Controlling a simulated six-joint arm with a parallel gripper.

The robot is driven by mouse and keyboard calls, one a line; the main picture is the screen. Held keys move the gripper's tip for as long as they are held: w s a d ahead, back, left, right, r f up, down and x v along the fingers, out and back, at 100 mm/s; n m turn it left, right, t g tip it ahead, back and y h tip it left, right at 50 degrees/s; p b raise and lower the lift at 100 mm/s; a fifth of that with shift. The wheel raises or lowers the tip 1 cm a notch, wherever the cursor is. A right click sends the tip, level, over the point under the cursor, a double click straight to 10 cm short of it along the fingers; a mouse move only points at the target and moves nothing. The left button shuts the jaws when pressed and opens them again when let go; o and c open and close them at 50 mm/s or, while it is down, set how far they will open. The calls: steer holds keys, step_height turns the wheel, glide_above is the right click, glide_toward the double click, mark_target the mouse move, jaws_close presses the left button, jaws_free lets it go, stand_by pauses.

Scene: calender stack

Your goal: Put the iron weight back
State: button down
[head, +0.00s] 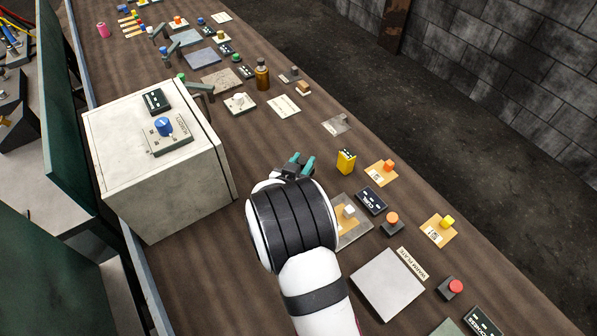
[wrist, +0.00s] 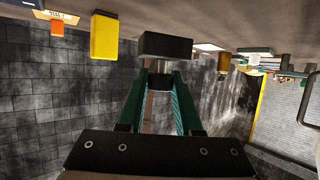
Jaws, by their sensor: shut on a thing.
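My gripper shows at the middle of the head view (head: 301,161), with two teal fingers beyond my white and black wrist. In the wrist view my gripper (wrist: 160,82) is shut on a short stem under a dark block, which I take to be the iron weight (wrist: 165,45). The wrist picture is upside down, with the bench along its top. I cannot tell whether the weight touches the bench. In the head view the weight is not clearly visible, mostly hidden by my wrist.
A yellow box (head: 346,161) stands right of my gripper and shows in the wrist view (wrist: 104,36). A white cabinet (head: 165,195) stands left. A clear plate (head: 337,124) lies beyond. A brown bottle (head: 262,76) stands farther back. A pale warm plate (head: 388,284) lies in front.

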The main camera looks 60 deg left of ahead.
steer(key=f, duration=0.2)
steer(key=a+f, duration=0.1)
steer(key=f, duration=0.1)
steer(key=shift+s, duration=0.35)
steer(key=shift+f, duration=0.3)
steer(key=shift+f, duration=0.15)
steer(key=c, duration=0.6)
jaws_free()
